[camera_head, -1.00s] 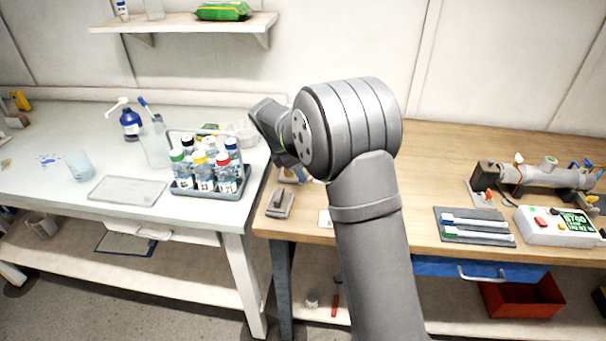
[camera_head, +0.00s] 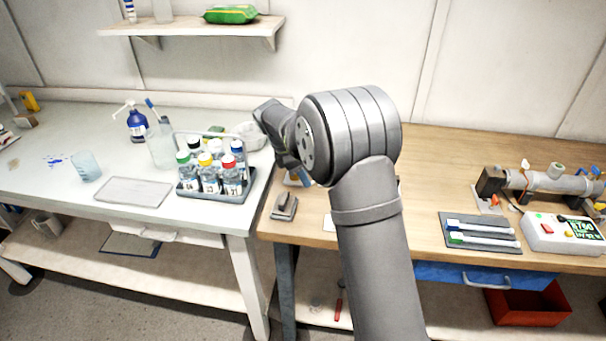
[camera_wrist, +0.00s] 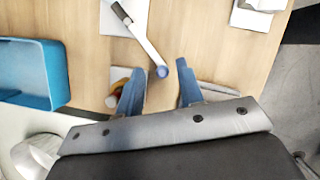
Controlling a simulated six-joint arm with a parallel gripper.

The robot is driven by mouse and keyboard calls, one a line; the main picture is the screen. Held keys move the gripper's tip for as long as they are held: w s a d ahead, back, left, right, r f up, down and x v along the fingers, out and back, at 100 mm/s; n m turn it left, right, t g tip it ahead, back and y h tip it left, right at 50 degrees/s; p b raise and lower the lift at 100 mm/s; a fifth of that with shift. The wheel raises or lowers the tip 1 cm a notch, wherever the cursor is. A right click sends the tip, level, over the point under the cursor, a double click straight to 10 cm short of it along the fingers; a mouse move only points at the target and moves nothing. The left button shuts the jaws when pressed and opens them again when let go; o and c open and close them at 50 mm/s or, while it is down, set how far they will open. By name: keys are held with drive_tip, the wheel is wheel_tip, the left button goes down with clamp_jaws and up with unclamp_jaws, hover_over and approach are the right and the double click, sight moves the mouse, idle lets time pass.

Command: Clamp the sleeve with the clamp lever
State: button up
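The reactor (camera_head: 555,184), a grey metal cylinder on dark end supports, lies on the wooden bench at the right of the head view. I cannot tell which part is the clamp lever, and the sleeve cannot be made out. My gripper (camera_wrist: 160,70) is open in the wrist view, its two blue fingers apart over the bench.
A dark tray with capped tubes (camera_head: 481,234) and a white control box (camera_head: 560,234) sit in front of the reactor. A bottle rack (camera_head: 245,187) stands on the left table. A blue bin (camera_wrist: 57,75) is left in the wrist view. Bench between arm and reactor is clear.

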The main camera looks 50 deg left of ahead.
drive_tip(key=shift+r, duration=0.1)
drive_tip(key=v, duration=1.7)
drive_tip(key=shift+s, duration=0.2)
drive_tip(key=x, duration=1.7)
drive_tip(key=shift+w, duration=0.2)
